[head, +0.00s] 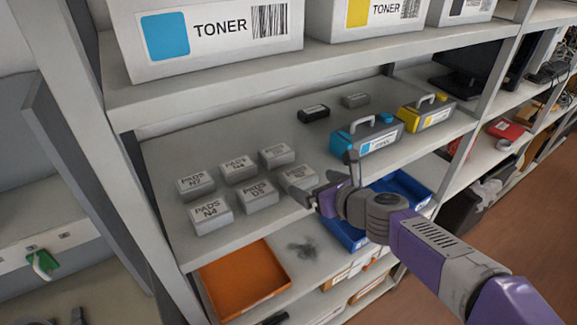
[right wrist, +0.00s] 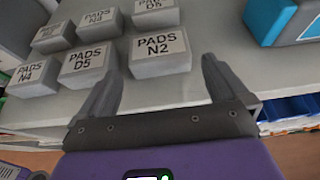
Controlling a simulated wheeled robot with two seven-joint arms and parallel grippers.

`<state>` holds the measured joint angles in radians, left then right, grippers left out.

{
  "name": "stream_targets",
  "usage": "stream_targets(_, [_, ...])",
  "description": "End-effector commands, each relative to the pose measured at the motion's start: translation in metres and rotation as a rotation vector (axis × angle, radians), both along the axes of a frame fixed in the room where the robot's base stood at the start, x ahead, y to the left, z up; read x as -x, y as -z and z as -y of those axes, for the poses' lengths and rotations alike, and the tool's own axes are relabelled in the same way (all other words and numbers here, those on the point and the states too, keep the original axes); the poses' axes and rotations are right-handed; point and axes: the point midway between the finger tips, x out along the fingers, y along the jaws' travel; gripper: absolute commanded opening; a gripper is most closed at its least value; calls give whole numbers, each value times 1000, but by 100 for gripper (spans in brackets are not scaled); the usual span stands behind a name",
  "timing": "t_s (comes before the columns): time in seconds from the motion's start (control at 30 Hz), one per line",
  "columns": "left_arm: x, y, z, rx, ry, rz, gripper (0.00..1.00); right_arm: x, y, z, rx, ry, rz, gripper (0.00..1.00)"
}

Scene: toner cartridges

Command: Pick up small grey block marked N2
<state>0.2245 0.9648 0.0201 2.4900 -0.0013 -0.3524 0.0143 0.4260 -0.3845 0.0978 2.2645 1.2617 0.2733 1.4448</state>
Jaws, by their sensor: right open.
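The small grey block marked PADS N2 (right wrist: 160,52) lies on the shelf at the right end of the front row in the right wrist view. In the head view the N2 block (head: 302,174) is just behind my right gripper, its label hard to read there. My right gripper (head: 297,191) is open and empty. In the right wrist view its two fingers (right wrist: 160,70) point at the block, one toward each side of it, with the block beyond the tips. I cannot tell if they touch it. My left gripper does not show.
Block D5 (head: 258,193) and block N4 (head: 211,216) stand left of N2, with more grey blocks behind. A blue-ended toner cartridge (head: 367,136) is to the right. The upper shelf (head: 200,95) hangs above. An orange tray (head: 243,280) and blue bin (head: 405,186) sit below.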

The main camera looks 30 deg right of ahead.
Motion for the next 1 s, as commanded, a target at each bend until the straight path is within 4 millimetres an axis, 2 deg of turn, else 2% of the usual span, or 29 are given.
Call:
stream_targets(0.5, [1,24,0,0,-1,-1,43,-60,26,-5,1,-3,-3,100])
stream_targets(0.83, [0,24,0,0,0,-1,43,-67,26,-6,2,-2,-2,100])
stream_targets(1.0, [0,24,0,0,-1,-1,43,-67,27,-6,2,-2,-2,74])
